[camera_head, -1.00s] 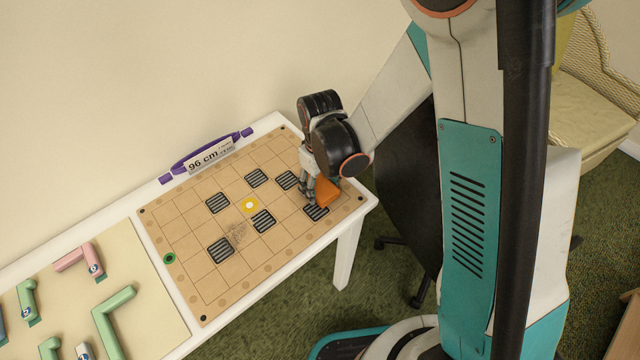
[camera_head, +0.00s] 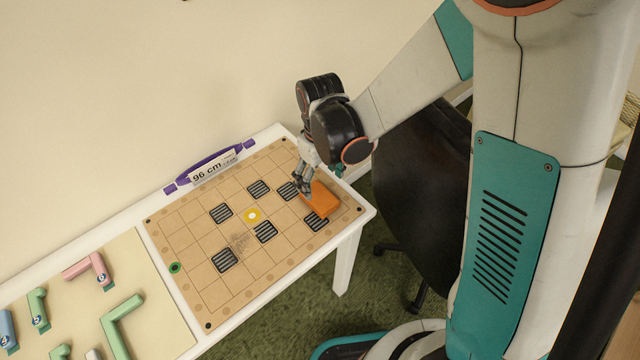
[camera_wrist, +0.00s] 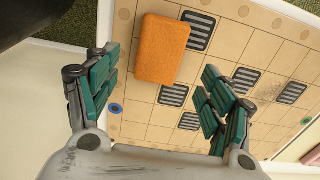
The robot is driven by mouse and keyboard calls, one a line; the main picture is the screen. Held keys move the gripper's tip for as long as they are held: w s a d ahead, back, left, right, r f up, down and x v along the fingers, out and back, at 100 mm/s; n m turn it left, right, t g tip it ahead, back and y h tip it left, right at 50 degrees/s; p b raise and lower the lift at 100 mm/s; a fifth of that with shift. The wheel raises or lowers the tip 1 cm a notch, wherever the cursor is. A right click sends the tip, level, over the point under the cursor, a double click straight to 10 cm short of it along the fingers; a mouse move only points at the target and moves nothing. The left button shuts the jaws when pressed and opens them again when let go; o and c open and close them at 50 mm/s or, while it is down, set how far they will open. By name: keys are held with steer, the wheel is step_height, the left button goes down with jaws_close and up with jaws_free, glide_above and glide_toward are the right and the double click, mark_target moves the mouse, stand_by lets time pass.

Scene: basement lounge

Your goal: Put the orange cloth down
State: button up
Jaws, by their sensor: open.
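The orange cloth (camera_head: 320,199) is a thick, block-like orange piece lying on the grid board (camera_head: 190,270) near its right end. It partly covers a dark striped square there. In the wrist view the orange cloth (camera_wrist: 162,50) lies flat on the board, beyond the fingertips and between their lines. My gripper (camera_head: 306,188) is at the cloth's left side in the head view. In the wrist view my gripper (camera_wrist: 165,85) has its fingers spread wide, with nothing between them.
A purple-handled "96 cm" sign (camera_head: 212,167) stands at the back edge. Pink and green angled pieces (camera_head: 122,325) lie at left. A dark chair (camera_head: 425,190) stands right of the table (camera_head: 345,262).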

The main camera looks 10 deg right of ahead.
step_height(320, 180, up, 4)
steer(key=shift+r+p, duration=0.15)
steer(key=shift+p, duration=0.4)
